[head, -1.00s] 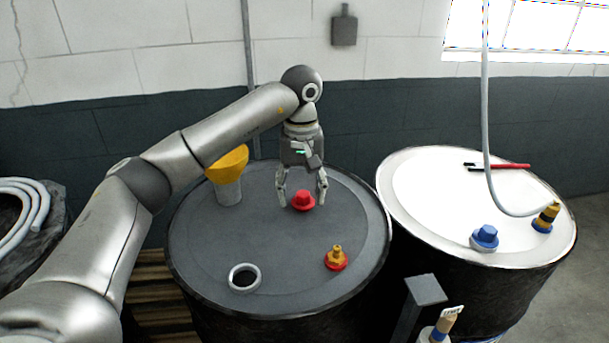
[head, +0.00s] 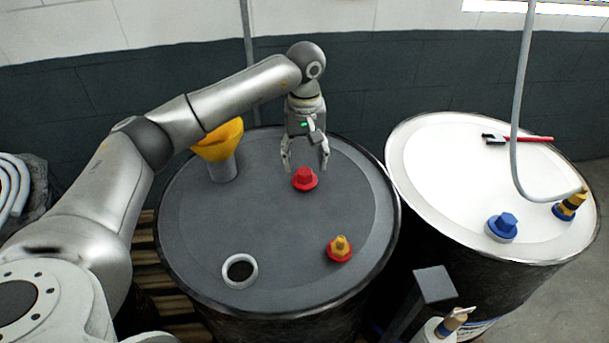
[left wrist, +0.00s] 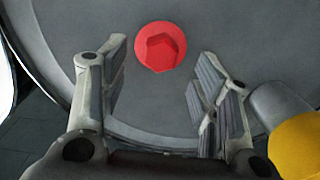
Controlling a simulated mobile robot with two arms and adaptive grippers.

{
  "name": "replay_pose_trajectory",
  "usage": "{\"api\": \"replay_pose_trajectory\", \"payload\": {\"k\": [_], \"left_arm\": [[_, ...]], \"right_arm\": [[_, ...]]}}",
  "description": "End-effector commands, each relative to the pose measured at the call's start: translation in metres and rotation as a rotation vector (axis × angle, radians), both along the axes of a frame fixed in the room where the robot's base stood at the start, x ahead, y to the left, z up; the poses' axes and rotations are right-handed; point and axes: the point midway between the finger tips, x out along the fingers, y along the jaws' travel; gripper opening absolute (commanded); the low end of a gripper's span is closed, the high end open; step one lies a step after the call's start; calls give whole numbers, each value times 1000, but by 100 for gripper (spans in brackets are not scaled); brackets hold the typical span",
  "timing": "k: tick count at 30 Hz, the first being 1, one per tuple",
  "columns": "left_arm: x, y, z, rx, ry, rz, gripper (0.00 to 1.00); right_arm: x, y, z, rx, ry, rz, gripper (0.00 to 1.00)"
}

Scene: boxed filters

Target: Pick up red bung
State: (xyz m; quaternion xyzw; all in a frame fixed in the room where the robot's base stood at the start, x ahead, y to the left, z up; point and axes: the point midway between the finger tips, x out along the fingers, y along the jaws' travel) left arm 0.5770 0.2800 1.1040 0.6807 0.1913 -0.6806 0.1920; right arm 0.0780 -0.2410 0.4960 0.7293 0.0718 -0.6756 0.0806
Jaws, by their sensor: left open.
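The red bung (head: 304,179) stands on the dark grey drum lid (head: 225,220), near its back middle. It also shows in the left wrist view (left wrist: 160,47) as a red disc with a faceted knob. My left gripper (head: 306,162) points down just above and behind the bung, open and empty. In the left wrist view the fingers (left wrist: 160,68) are spread apart, with the bung showing between and beyond their tips. I see no contact with it. My right gripper is not in view.
A yellow funnel (head: 218,142) stands left of the gripper. A red-based brass fitting (head: 340,249) and an open ringed hole (head: 240,271) are at the lid's front.

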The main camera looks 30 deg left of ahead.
Motion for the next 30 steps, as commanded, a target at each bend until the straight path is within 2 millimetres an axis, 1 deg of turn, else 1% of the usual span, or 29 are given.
{"api": "replay_pose_trajectory", "payload": {"k": [1, 4, 9, 13, 20, 23, 30], "left_arm": [[-1, 0, -2, 0, 4, 0, 57], [-1, 1, -13, 1, 6, 1, 57], [-1, 1, -35, -1, 5, 0, 57], [-1, 1, -46, 0, 2, 1, 57], [0, 1, -48, 0, 1, 0, 57], [0, 1, -48, 0, 1, 0, 47], [0, 1, -48, 0, 1, 0, 16]], "right_arm": [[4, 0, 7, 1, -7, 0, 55], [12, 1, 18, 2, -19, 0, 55], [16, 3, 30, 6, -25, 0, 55], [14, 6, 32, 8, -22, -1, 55], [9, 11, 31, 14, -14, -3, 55], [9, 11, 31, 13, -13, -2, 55], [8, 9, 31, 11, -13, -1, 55]]}}
